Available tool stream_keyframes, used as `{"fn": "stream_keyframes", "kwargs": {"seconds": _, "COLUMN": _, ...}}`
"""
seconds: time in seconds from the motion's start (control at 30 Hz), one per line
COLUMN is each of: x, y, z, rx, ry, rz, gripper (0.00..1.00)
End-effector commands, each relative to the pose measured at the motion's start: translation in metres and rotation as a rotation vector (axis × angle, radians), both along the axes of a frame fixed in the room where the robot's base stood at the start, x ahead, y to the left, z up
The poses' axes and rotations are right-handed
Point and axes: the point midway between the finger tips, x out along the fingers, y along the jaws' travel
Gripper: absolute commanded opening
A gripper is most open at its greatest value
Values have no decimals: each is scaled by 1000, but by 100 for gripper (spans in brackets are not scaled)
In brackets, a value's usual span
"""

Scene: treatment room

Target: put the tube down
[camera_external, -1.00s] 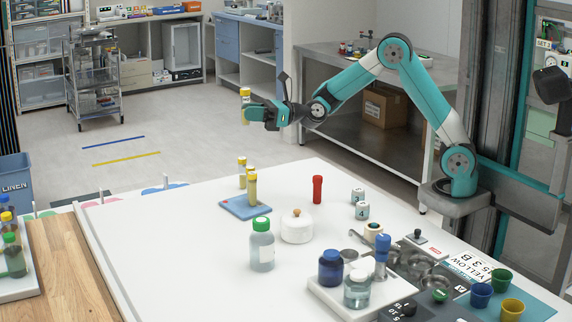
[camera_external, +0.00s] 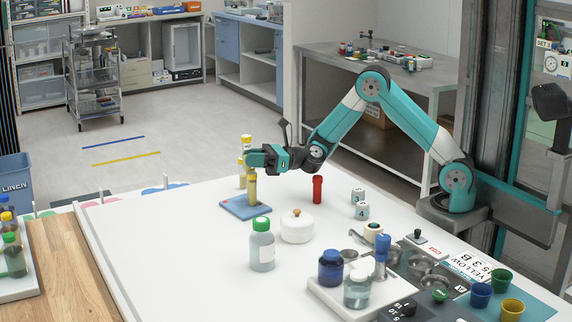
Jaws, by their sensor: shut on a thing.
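My gripper (camera_external: 250,157) is shut on a yellow-capped tube (camera_external: 246,141) and holds it upright, its cap above the fingers. The held tube's lower part is hidden by or mixed with the gripper and the tubes around it, so I cannot tell whether it touches anything. Below is a flat blue pad (camera_external: 233,208) on the white table. A yellowish tube (camera_external: 252,189) stands upright on the pad, close under my gripper. Another tube (camera_external: 241,177) stands at its left, partly hidden.
A red tube (camera_external: 317,190) stands right of the pad. A lidded white pot (camera_external: 297,227) and a green-capped bottle (camera_external: 262,246) stand in front. Numbered blocks (camera_external: 361,209) are further right. The table left of the pad is clear.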

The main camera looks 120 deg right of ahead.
Motion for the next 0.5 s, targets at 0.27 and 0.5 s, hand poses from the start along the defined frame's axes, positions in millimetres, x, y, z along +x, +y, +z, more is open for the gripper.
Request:
{"fn": "stream_keyframes", "kwargs": {"seconds": 0.27, "x": 0, "y": 0, "z": -7, "rx": 0, "ry": 0, "rz": 0, "gripper": 0}}
{"fn": "stream_keyframes", "kwargs": {"seconds": 0.5, "x": 0, "y": 0, "z": -9, "rx": 0, "ry": 0, "rz": 0, "gripper": 49}}
